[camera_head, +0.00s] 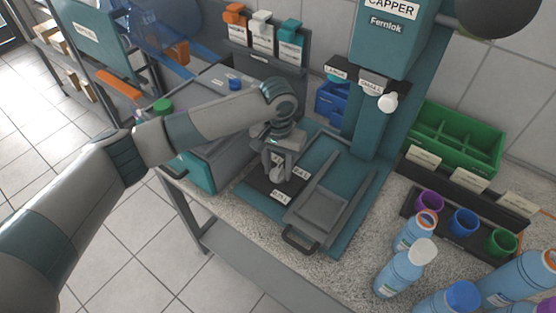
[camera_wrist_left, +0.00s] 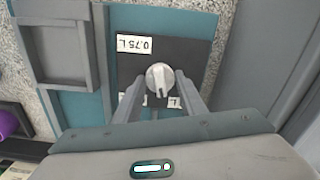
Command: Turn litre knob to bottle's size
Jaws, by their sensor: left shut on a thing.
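The litre knob (camera_wrist_left: 159,78) is a round grey-white dial with a raised grip bar, set on a dark plate (camera_wrist_left: 192,52) of the teal capper base. A "0.75 L" label (camera_wrist_left: 134,44) reads upside down in the left wrist view; other labels are partly hidden by the fingers. My left gripper (camera_head: 277,174) reaches down over the plate, its fingers shut on the knob. Light blue bottles stand at the lower right: one with a white cap (camera_head: 401,272), one with an orange-ringed top (camera_head: 416,232), others with a blue cap (camera_head: 448,301) or cut off by the frame.
The capper (camera_head: 388,45) rises behind, with "large" and "small" labels and a white knob (camera_head: 387,102). A sliding tray (camera_head: 319,208) lies right of the dial plate. A green divided crate (camera_head: 455,139) and purple, blue and green cups (camera_head: 463,222) stand at right.

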